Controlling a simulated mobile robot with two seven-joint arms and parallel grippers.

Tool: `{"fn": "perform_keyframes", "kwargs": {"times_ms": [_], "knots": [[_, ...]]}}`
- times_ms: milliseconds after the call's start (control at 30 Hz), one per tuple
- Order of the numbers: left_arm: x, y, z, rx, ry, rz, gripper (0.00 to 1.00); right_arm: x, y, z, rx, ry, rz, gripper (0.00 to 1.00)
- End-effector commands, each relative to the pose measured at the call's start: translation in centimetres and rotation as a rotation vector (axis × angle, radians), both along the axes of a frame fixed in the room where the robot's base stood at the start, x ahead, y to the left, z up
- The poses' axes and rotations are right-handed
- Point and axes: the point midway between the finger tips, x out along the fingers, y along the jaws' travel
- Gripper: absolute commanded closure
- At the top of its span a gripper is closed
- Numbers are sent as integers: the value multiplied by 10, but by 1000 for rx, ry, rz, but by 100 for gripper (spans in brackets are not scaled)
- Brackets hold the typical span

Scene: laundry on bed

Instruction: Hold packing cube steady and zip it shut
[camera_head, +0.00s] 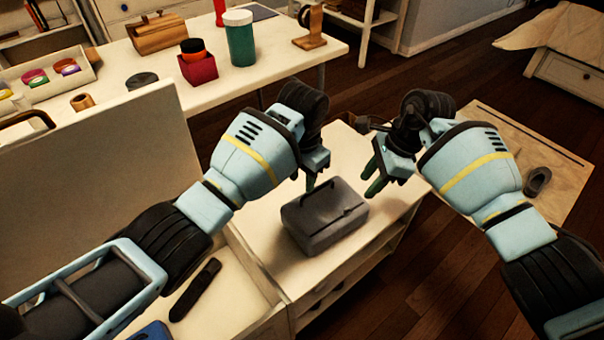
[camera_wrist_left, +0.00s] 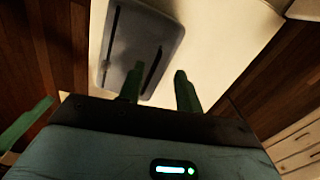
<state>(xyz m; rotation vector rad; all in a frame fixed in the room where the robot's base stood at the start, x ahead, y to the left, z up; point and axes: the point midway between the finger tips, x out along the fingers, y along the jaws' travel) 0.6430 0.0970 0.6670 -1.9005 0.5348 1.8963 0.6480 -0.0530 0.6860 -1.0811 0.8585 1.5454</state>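The grey packing cube (camera_head: 322,232) lies on the white cabinet top, with dark lines along its upper face. It also shows in the left wrist view (camera_wrist_left: 133,50), where two dark strips run along it. My left gripper (camera_head: 312,183) is at the cube's far edge. In the left wrist view its fingers (camera_wrist_left: 157,84) stand apart with nothing clearly between them; one finger overlaps the cube's edge, and I cannot tell whether it touches. My right gripper (camera_head: 372,178) is to the right of the cube, apart from it, with its green fingers spread and empty.
The cabinet top (camera_head: 357,158) is clear around the cube. A dark object (camera_head: 195,290) lies in the tray-like section at lower left. A white table (camera_head: 285,50) with a teal jar (camera_head: 240,42) and red box (camera_head: 198,68) stands behind. A beige panel (camera_head: 105,165) rises at left.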

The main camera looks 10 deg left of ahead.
Motion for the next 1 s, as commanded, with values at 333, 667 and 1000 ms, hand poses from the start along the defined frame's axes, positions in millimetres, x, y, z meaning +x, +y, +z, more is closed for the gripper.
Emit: {"fn": "perform_keyframes", "kwargs": {"times_ms": [333,667,1000], "knots": [[-1,0,-47,0,2,0,65,0,0,0,0,0,0,64],[0,0,-73,-1,0,-1,65,0,0,0,0,0,0,64],[0,0,-74,-1,0,-1,73,0,0,0,0,0,0,64]]}}
